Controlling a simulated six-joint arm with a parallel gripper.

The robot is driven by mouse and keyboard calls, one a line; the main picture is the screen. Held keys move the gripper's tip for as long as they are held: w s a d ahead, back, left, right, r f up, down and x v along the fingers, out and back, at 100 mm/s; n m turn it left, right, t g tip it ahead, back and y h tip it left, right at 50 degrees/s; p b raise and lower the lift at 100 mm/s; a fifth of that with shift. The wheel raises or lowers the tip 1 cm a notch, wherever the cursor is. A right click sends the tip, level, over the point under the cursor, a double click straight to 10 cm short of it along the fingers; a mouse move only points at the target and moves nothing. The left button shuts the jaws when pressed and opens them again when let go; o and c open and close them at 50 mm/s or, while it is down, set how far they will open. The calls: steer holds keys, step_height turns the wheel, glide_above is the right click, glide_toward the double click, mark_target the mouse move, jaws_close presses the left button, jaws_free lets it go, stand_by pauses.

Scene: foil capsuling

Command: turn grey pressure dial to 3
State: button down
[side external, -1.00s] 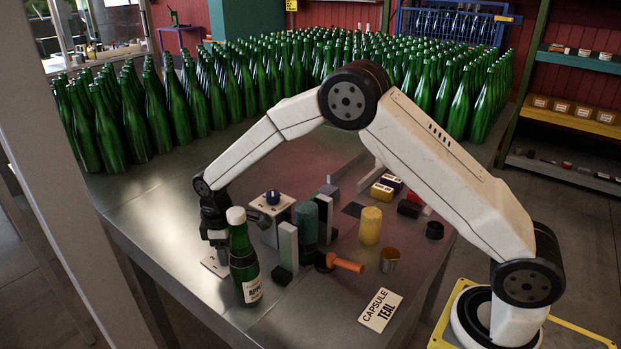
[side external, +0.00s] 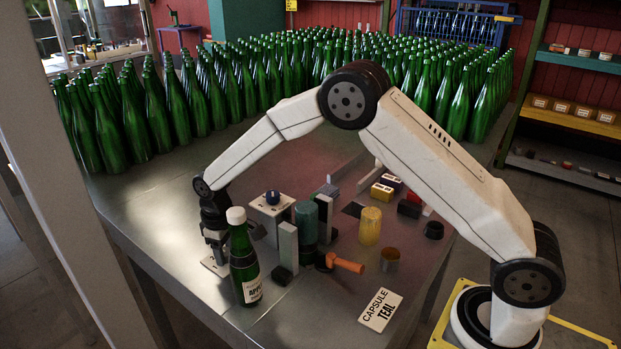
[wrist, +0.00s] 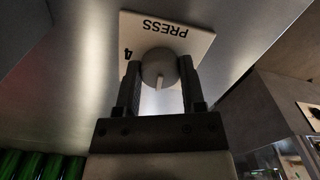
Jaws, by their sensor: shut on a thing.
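The grey pressure dial (wrist: 159,68) sits on a pale plate (wrist: 190,38) printed "PRESS" in the wrist view. A "4" shows on the plate at the dial's left. A light pointer mark on the dial points toward my gripper's base. My gripper (wrist: 160,78) has one finger on each side of the dial and is shut on it. In the side view my gripper (side external: 214,240) is low over the plate's edge (side external: 214,267), behind the green bottle (side external: 241,262), and the dial is hidden there. Other numbers on the plate are covered.
A white box with a blue knob (side external: 272,198) stands right of my gripper. Beyond it are a teal cylinder (side external: 306,222), a yellow cylinder (side external: 370,225) and an orange-handled tool (side external: 347,265). A "CAPSULE TEAL" card (side external: 380,309) lies in front. Many green bottles fill the back.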

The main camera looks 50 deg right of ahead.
mark_target(225, 251)
steer(key=shift+m, duration=1.1)
steer(key=shift+c, duration=1)
jaws_free()
steer(key=shift+r, duration=0.1)
steer(key=shift+r, duration=3.85)
